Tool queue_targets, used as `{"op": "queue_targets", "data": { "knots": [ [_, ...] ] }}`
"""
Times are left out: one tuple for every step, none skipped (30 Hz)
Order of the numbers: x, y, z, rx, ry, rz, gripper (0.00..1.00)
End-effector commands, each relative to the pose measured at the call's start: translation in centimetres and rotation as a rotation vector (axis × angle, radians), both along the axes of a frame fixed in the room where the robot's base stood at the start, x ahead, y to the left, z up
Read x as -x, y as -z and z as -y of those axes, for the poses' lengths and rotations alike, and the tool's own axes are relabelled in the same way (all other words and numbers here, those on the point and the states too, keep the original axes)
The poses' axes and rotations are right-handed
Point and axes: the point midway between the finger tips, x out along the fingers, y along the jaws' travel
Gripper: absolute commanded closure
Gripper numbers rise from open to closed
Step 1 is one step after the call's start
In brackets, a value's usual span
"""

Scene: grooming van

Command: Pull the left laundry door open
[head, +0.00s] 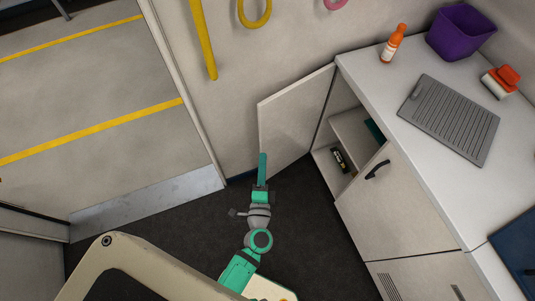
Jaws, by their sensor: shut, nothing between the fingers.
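The left door (293,120) of the cabinet (395,215) stands wide open, swung out to the left toward the wall. Behind it the cabinet's inside shows a shelf (352,127), with a small dark bottle (339,159) below and a teal item (374,129) above. The right door (395,200) with a black handle (377,169) looks closed. My gripper (263,156) is shut and empty, near the lower free edge of the open door. I cannot tell whether it touches the door. The open door's handle is not visible.
The countertop (390,84) holds an orange-capped bottle (393,44), a purple bin (460,32), a grey ribbed mat (450,117) and an orange-and-white brush (501,81). Dark floor (305,215) in front of the cabinet is clear. A doorway with a metal sill (150,208) lies left.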

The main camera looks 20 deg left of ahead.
Motion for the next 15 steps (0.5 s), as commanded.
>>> {"op": "queue_targets", "data": {
  "knots": [
    [0.2, 0.1, -0.2, 0.005, -0.004, -0.001, 1.0],
    [0.3, 0.2, -0.4, 0.013, -0.009, -0.001, 1.0],
    [0.3, 0.5, -0.8, 0.033, -0.02, -0.003, 1.0],
    [0.3, 0.7, -1.1, 0.052, -0.032, -0.003, 1.0],
    [0.3, 1.1, -1.6, 0.078, -0.047, -0.005, 1.0],
    [0.3, 1.7, -2.4, 0.121, -0.071, -0.007, 1.0],
    [0.4, 2.3, -3.1, 0.159, -0.094, -0.008, 1.0],
    [0.4, 2.9, -3.8, 0.199, -0.118, -0.01, 1.0],
    [0.5, 3.8, -4.7, 0.262, -0.153, -0.011, 1.0],
    [0.6, 4.6, -5.4, 0.312, -0.178, -0.013, 1.0],
    [0.7, 5.3, -6.1, 0.362, -0.205, -0.014, 1.0],
    [0.8, 6.3, -6.9, 0.426, -0.237, -0.013, 1.0],
    [0.9, 7.1, -7.4, 0.475, -0.261, -0.014, 1.0],
    [1.0, 7.9, -7.9, 0.526, -0.285, -0.015, 1.0],
    [1.1, 8.9, -8.5, 0.592, -0.317, -0.012, 1.0]
  ]
}}
